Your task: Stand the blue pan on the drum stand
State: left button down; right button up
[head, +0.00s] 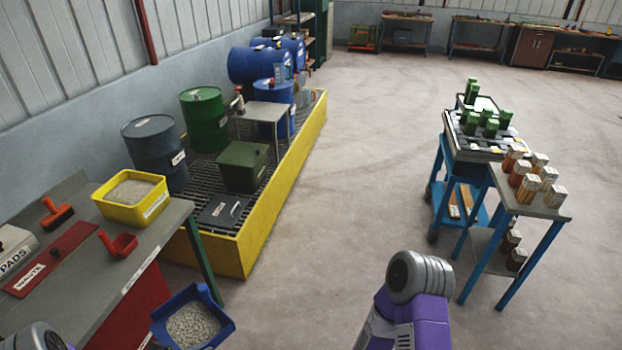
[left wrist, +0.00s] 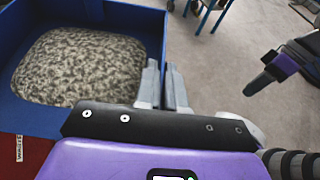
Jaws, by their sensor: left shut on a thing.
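The blue pan (head: 193,318) holds grey granules and is at the bottom of the head view, in front of the bench. In the left wrist view the pan (left wrist: 85,8) fills the upper left, with the granules inside. My left gripper (left wrist: 166,88) is shut on the pan's wall at its near right corner. A small grey metal stand (head: 263,112) with a flat top and legs, likely the drum stand, is on the yellow-edged spill pallet. My right arm shows at the bottom of the head view; its gripper (left wrist: 262,82) is partly seen in the left wrist view.
The spill pallet (head: 262,205) also carries a green drum (head: 204,120), blue drums and a green box (head: 243,166). The bench (head: 95,290) at left holds a yellow tub (head: 110,207) and a red scoop (head: 122,245). Blue carts stand at right; the floor between is clear.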

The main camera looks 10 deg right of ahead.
aim_at(268, 108)
jog(key=z, duration=0.9)
jog(key=i, duration=8.35)
jog(key=u, duration=3.35)
